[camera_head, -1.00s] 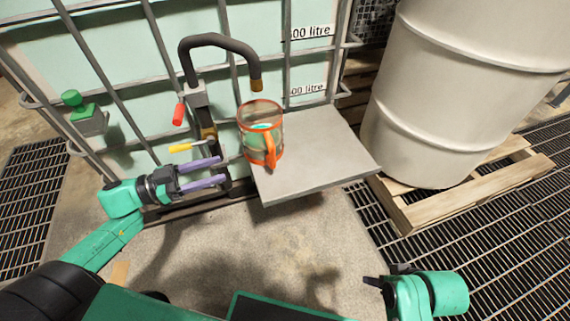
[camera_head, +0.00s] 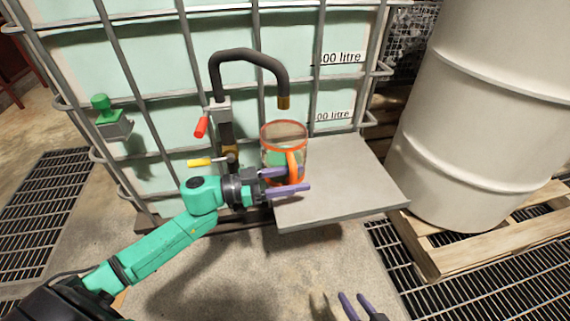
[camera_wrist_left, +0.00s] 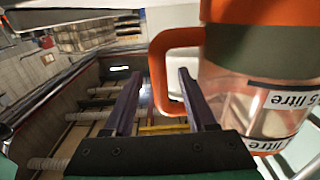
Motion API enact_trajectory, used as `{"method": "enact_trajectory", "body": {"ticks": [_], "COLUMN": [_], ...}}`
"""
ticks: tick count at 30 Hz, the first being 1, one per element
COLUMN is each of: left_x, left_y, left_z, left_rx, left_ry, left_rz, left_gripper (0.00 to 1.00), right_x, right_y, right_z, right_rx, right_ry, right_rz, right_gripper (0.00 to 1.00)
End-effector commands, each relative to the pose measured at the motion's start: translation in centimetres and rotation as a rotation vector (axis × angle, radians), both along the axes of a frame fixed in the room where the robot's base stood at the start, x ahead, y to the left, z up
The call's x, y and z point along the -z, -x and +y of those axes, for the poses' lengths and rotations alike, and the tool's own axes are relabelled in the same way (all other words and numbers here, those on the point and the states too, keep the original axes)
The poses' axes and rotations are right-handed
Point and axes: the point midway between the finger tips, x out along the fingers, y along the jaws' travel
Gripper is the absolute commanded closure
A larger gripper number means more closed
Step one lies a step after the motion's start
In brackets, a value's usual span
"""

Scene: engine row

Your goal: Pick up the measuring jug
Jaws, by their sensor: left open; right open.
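The measuring jug (camera_head: 283,143), clear with an orange rim and handle, stands upright on a grey shelf (camera_head: 345,190) in the head view. It also shows large at the right of the left wrist view (camera_wrist_left: 262,60), with its orange handle towards the gripper. My left gripper (camera_head: 288,181) is open at the jug's handle side. In the wrist view its purple fingers (camera_wrist_left: 158,85) appear on either side of the handle's upright bar; contact cannot be told. My right gripper (camera_head: 360,303) is open and empty at the bottom edge of the head view, well away from the jug.
A curved dark spout (camera_head: 250,55) ends just above the jug. Red (camera_head: 201,127) and yellow (camera_head: 199,162) levers sit left of it, before a caged tank (camera_head: 160,60). A large pale drum (camera_head: 470,110) stands on a pallet (camera_head: 470,250) at right.

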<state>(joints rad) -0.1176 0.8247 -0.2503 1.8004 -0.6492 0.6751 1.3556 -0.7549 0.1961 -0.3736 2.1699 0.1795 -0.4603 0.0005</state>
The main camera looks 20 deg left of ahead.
Motion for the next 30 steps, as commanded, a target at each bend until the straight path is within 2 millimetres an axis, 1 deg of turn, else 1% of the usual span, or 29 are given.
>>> {"method": "enact_trajectory", "body": {"ticks": [3, 4, 5, 6, 8, 30], "left_x": [-0.02, -0.02, -0.02, -0.02, -0.01, 0.04], "left_y": [0.02, 0.03, 0.03, 0.03, 0.03, 0.06], "left_z": [0.03, 0.04, 0.04, 0.05, 0.05, 0.07], "left_rx": [0.0, 0.0, 0.0, 0.0, 0.0, 0.0], "left_ry": [0.0, 0.0, 0.0, 0.0, 0.0, 0.0], "left_rz": [0.001, 0.001, 0.001, 0.001, 0.001, 0.001], "left_gripper": [0.43, 0.51, 0.62, 0.78, 1.0, 1.0], "right_x": [-0.08, -0.08, -0.08, -0.08, -0.07, -0.04], "right_y": [0.0, 0.0, 0.0, 0.0, 0.0, -0.01], "right_z": [-0.01, -0.01, -0.01, -0.01, -0.02, -0.03], "right_rx": [0.0, 0.0, 0.0, -0.001, 0.0, -0.001], "right_ry": [0.0, 0.0, 0.0, 0.001, 0.001, 0.002], "right_rz": [0.001, 0.001, 0.001, 0.002, 0.002, 0.002], "right_gripper": [0.48, 0.48, 0.48, 0.48, 0.48, 0.48]}}
